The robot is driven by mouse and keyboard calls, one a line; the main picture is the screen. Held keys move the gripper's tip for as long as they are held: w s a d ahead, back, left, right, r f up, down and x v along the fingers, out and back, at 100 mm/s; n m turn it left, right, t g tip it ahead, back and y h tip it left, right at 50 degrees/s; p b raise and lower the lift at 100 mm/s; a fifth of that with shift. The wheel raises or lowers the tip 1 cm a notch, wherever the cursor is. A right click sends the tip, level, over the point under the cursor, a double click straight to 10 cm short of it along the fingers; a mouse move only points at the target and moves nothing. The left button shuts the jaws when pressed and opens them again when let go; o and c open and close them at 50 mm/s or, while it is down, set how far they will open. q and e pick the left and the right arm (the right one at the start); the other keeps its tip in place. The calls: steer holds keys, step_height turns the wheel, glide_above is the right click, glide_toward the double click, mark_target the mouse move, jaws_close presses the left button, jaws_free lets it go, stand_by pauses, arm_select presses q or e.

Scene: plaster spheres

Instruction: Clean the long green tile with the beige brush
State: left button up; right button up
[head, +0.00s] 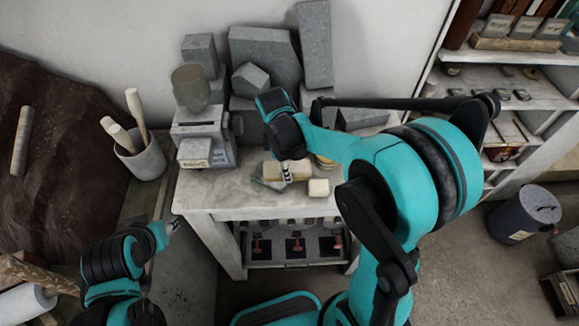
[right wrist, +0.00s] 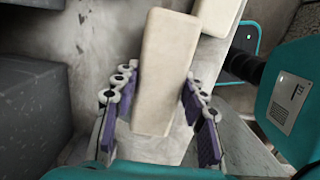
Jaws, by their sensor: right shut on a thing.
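My right gripper (head: 287,172) reaches down over the white table and is shut on a pale beige block, which I take for the beige brush (head: 299,169). In the right wrist view the brush (right wrist: 163,75) sits between the purple finger pads of my right gripper (right wrist: 160,105); no bristles show. A flat grey-green piece (head: 266,182) lies under and left of the brush; I cannot tell whether it is the long green tile. My left gripper (head: 172,227) is in front of the table's left side, away from these things; its fingers are too small to read.
A second cream block (head: 318,187) lies near the table's front edge, right of the brush. Grey stone blocks (head: 264,57) stand at the back, and a grey machine (head: 203,135) stands at the left. The table's front left (head: 205,192) is bare.

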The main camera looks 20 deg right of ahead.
mark_target(275, 167)
steer(key=shift+w+a, duration=0.25)
steer(key=shift+a, duration=0.65)
steer(key=shift+w+a, duration=0.25)
steer(key=shift+a, duration=0.6)
steer(key=shift+s+d+r+p, duration=0.25)
steer(key=shift+d+r, duration=0.15)
steer(key=shift+d, duration=0.2)
steer(key=shift+s+d+r+p, duration=0.1)
steer(key=shift+d+r+p, duration=0.1)
steer(key=shift+d+r, duration=0.25)
steer(key=shift+f, duration=0.3)
steer(key=shift+f+b, duration=0.6)
steer(key=shift+b, duration=0.1)
steer(key=shift+d, duration=0.1)
steer(key=shift+s+d+r, duration=0.1)
steer(key=shift+s+d, duration=0.05)
steer(key=shift+d, duration=0.25)
steer(key=shift+s+d, duration=0.15)
steer(key=shift+d, duration=0.45)
